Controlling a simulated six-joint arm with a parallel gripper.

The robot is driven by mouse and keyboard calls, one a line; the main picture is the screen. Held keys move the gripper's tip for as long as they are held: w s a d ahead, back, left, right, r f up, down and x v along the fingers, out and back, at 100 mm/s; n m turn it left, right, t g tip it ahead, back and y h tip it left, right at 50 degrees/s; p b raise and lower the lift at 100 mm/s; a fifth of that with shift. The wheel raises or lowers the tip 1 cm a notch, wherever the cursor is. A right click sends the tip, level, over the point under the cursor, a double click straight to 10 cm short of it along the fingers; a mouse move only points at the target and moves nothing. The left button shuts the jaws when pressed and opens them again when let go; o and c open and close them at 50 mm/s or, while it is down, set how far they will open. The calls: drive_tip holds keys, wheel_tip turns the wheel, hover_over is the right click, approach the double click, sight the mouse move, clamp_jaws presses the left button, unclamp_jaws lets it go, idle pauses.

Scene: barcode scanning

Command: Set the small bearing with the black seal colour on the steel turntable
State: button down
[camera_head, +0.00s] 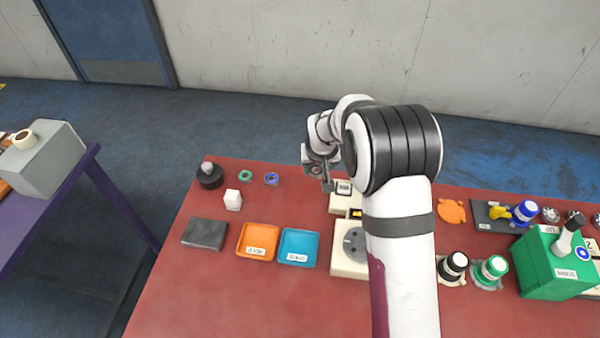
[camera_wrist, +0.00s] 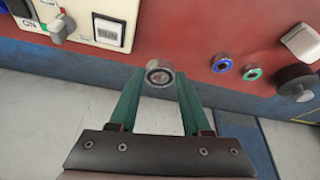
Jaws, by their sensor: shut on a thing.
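My gripper (camera_head: 327,181) is over the far part of the red table in the head view. In the wrist view its green fingers (camera_wrist: 158,84) are shut on a small bearing (camera_wrist: 160,73) with a silver outer ring and a dark seal. The bearing is held at the fingertips; I cannot make it out in the head view. The steel turntable (camera_head: 355,243) is a grey disc on a cream base, nearer the front than my gripper and partly beside my arm. Two other bearings, green-sealed (camera_head: 246,176) and blue-sealed (camera_head: 271,179), lie on the table to the left.
An orange tray (camera_head: 242,254) and a blue tray (camera_head: 284,259) stand left of the turntable. A white block (camera_head: 233,200), a dark mat (camera_head: 204,234) and a black knobbed piece (camera_head: 209,177) are further left. A green box (camera_head: 546,271) with a lever stands at right.

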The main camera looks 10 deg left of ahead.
drive_tip(key=s+d+r+n+y, duration=0.1)
drive_tip(key=s+d+r+n, duration=0.2)
drive_tip(key=d, duration=0.5)
drive_tip(key=s+d+r+n, duration=0.15)
drive_tip(key=s+d, duration=0.25)
drive_tip(key=d, duration=0.5)
drive_tip(key=s+d+r+n+g+y, duration=0.1)
drive_tip(key=s+d+r+n+g, duration=0.2)
drive_tip(key=s, duration=0.4)
drive_tip(key=s+d+r+n+y, duration=0.1)
drive_tip(key=s+d+r+n, duration=0.1)
drive_tip(key=s+d+n, duration=0.4)
drive_tip(key=shift+g+y, duration=0.3)
drive_tip(key=w+a+f, duration=0.1)
drive_tip(key=a+f, duration=0.1)
drive_tip(key=a, duration=0.2)
drive_tip(key=w+a+f, duration=0.1)
drive_tip(key=a+f, duration=0.1)
drive_tip(key=a, duration=0.2)
drive_tip(key=w+a+f, duration=0.1)
drive_tip(key=a+f, duration=0.1)
drive_tip(key=a, duration=0.2)
drive_tip(key=shift+w+f, duration=0.25)
drive_tip(key=shift+f, duration=0.1)
wheel_tip(320, 180, down, 4)
drive_tip(key=shift+w+a+f, duration=0.1)
drive_tip(key=shift+f, duration=0.1)
